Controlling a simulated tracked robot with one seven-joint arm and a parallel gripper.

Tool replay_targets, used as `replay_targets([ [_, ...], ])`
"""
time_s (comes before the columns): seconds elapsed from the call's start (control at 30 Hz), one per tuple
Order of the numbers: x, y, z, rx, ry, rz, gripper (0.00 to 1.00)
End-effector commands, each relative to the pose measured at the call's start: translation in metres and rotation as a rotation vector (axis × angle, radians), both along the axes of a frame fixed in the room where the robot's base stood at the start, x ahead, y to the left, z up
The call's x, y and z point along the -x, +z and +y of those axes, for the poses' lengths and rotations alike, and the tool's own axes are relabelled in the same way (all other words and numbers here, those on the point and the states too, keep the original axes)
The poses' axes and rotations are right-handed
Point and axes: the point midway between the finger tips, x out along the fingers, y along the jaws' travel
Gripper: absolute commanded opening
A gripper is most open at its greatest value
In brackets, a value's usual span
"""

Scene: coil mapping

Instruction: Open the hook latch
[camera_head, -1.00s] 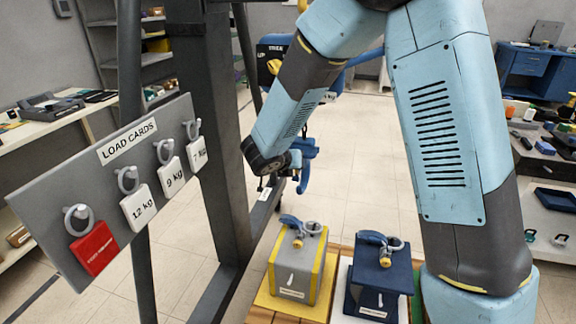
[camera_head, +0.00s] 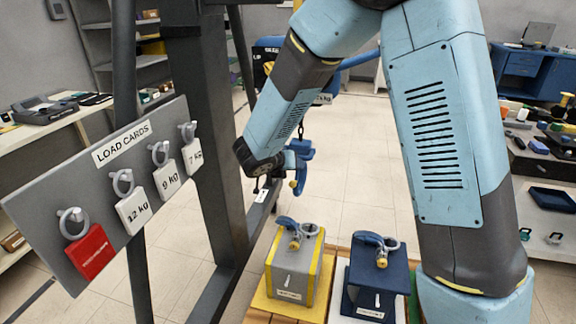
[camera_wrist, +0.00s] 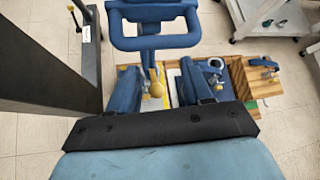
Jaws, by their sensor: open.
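The blue lifting hook (camera_head: 301,162) hangs from a chain in the head view, just right of my dark wrist. A small yellow knob (camera_head: 293,184) shows on it, seemingly its latch part. In the wrist view, a blue loop-shaped frame of the hook (camera_wrist: 154,43) fills the top, and the yellow knob (camera_wrist: 157,88) hangs below it. My gripper (camera_wrist: 158,69) is open, with one finger on each side of the knob's stem. I cannot tell whether either finger touches it. In the head view my fingers are mostly hidden by my wrist.
A grey-yellow weight block (camera_head: 295,262) and a dark blue one (camera_head: 372,280), each with a ring on top, stand below on a wooden base. A load-card board (camera_head: 100,195) and a dark post (camera_head: 207,140) stand left. Open floor (camera_head: 350,170) lies behind the hook.

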Motion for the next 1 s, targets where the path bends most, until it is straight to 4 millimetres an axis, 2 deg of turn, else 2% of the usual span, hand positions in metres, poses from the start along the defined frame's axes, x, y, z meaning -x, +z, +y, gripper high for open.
replay_targets([
  [0.4,0.056,0.048,0.030,-0.001,0.001,-0.002,0.50],
  [0.6,0.076,0.065,0.041,-0.001,0.001,-0.002,0.50],
  [1.0,0.086,0.073,0.046,0.000,0.000,0.000,0.50],
])
